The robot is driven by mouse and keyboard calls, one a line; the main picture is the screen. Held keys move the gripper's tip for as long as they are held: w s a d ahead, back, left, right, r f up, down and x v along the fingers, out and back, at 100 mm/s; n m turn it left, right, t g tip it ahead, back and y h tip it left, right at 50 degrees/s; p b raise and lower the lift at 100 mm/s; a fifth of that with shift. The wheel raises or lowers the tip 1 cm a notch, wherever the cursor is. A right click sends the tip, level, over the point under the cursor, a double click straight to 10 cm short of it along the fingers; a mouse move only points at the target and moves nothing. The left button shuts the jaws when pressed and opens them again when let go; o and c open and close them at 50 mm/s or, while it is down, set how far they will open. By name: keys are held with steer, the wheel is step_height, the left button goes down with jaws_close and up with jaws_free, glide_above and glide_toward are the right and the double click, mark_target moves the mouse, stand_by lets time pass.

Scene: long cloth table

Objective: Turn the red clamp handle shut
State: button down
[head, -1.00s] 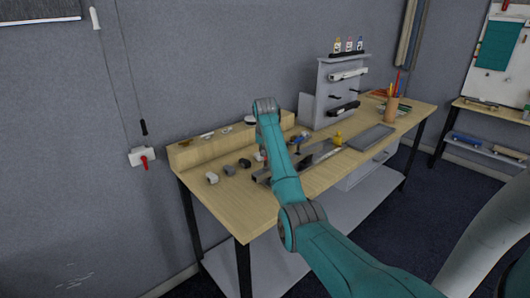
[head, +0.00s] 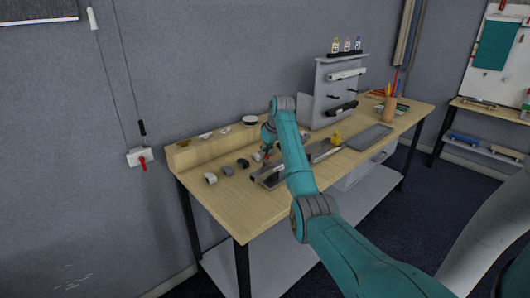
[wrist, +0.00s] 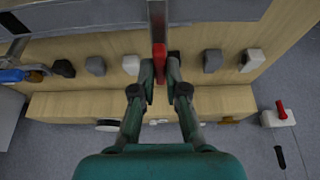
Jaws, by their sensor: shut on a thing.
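The red clamp handle (wrist: 159,60) shows in the wrist view as a narrow red bar, pointing up and down in the picture. My gripper (wrist: 160,72) is shut on it, with one finger on each side. A grey metal bar (wrist: 157,18) runs upward in the picture from the handle's far end. In the head view my gripper (head: 267,148) is low over the worktable (head: 222,205), partly behind my arm. The handle is too small there to make out clearly, and the rest of the clamp is mostly hidden.
Several small grey, dark and white blocks (wrist: 212,60) stand in a row on both sides of the handle. A raised wooden ledge (wrist: 70,105) runs along the wall. A wall box with a red lever (head: 141,160) hangs left of the table. A grey tool panel (head: 330,90) stands further right.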

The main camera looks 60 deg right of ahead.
mark_target(273, 164)
stand_by(0.3)
steer(key=c, duration=1.2)
jaws_free()
steer(key=shift+r, duration=0.1)
steer(key=v, duration=1.1)
steer(key=shift+s+r, duration=0.2)
steer(key=shift+r, duration=0.2)
steer(key=shift+d, duration=0.1)
